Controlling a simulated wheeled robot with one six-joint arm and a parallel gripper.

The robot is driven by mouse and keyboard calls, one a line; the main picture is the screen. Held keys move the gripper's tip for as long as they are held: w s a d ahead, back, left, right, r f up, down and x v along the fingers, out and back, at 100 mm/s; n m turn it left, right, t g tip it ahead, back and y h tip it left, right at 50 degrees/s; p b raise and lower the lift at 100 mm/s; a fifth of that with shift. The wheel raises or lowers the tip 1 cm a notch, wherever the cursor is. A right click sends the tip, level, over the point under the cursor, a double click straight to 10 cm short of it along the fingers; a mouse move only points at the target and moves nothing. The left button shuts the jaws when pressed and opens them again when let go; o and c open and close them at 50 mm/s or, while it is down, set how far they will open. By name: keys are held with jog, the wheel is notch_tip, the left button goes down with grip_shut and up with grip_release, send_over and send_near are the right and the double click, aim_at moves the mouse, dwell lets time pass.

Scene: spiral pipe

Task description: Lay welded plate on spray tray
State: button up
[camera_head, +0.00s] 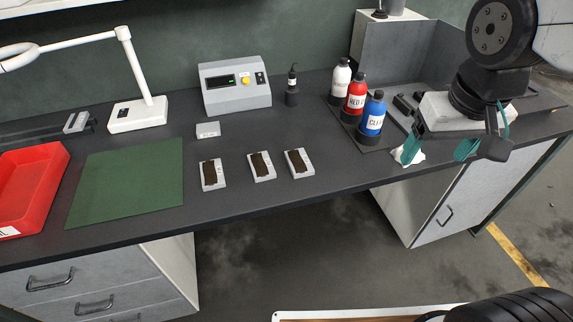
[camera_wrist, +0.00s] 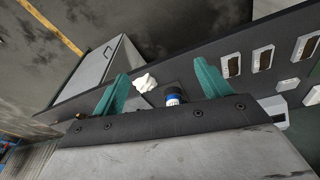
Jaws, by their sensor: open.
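Three light grey plates, each with a rough brown weld strip, lie in a row on the dark bench: left plate (camera_head: 220,176), middle plate (camera_head: 272,165), right plate (camera_head: 308,162). They also show at the right of the wrist view (camera_wrist: 262,58). My gripper (camera_head: 438,152) is open and empty, well to the right of the plates, above the bench's front edge. Its teal fingers show spread apart in the wrist view (camera_wrist: 163,86). A dark tray (camera_head: 374,145) carries three bottles. A grey-walled booth (camera_head: 402,50) stands behind, partly hidden by my arm. I cannot tell which is the spray tray.
White (camera_head: 341,76), red (camera_head: 356,95) and blue (camera_head: 373,116) bottles stand left of my gripper. A crumpled white cloth (camera_head: 416,157) lies near it. A grey control box (camera_head: 235,88), small grey block (camera_head: 208,130), green mat (camera_head: 128,180), red bin (camera_head: 62,160) and lamp base (camera_head: 138,115) occupy the bench.

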jog(key=w+a+f+n+t, duration=0.1)
jog(key=w+a+f, duration=0.2)
jog(key=w+a, duration=0.2)
jog(key=w+a+f+n, duration=0.1)
jog(key=w+a+f, duration=0.2)
jog(key=w+a, duration=0.25)
jog(key=t+y, duration=0.1)
jog(key=y, duration=0.1)
send_near(299, 161)
jog(key=shift+w+a+f+n, duration=0.1)
jog(key=shift+f+n, duration=0.1)
jog(key=shift+f, duration=0.35)
jog(key=shift+w+a+f+n, duration=0.15)
jog(key=shift+f+n, duration=0.05)
jog(key=shift+f, duration=0.35)
jog(key=shift+x, duration=2.85)
jog(key=shift+f, duration=0.15)
jog(key=c, duration=1.5)
jog(key=shift+w, duration=0.1)
grip_shut()
